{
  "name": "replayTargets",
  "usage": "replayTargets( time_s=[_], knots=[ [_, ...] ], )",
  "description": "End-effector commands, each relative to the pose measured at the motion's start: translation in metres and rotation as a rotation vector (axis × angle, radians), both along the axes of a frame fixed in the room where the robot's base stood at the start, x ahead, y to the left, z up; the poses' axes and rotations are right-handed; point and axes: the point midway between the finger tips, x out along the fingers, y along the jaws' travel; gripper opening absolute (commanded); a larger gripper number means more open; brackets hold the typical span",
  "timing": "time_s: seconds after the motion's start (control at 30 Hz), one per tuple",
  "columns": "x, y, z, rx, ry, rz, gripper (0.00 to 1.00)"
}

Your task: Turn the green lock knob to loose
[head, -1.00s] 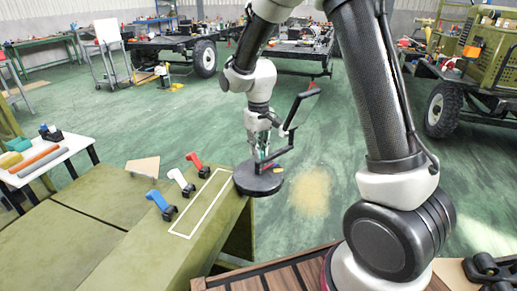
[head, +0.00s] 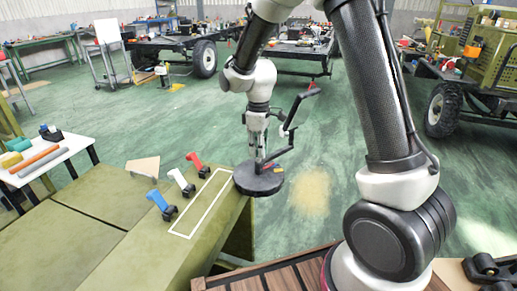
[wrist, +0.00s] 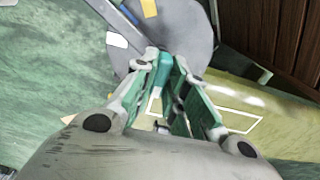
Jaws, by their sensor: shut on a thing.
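A dark round disc (head: 258,182) sits at the end of the olive bench, with small coloured marks on top. A black cranked handle (head: 289,131) rises beside my gripper (head: 258,155), which points down over the disc. In the wrist view my gripper (wrist: 168,62) has its green-padded fingers closed together at the tips. A small teal piece (wrist: 165,66) shows between the tips, apparently the green knob, mostly hidden by the fingers. The grey disc (wrist: 185,25) lies beyond them, with a yellow, a white and a blue mark around it. Which mark means loose cannot be read.
Red (head: 196,160), white (head: 181,181) and blue (head: 161,204) clamp-like levers stand along the bench (head: 120,255), left of a white outlined rectangle (head: 205,203). A white side table (head: 45,158) with tools stands at left. The green floor beyond the disc is open.

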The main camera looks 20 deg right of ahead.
Motion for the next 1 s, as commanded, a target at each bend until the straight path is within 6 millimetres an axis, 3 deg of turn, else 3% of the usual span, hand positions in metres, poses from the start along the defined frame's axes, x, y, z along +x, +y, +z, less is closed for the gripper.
replayTargets(
  time_s=[0.5,0.53,0.63,1.0],
  knots=[
    [0.0007,0.0,0.0006,0.0,-0.002,0.02,0.0],
    [0.0007,0.0,0.0006,0.0,-0.002,0.02,0.2],
    [0.0006,-0.0001,0.0005,0.0,-0.001,0.019,0.36],
    [0.0006,0.0,0.0053,0.001,-0.002,0.017,0.36]
  ],
)
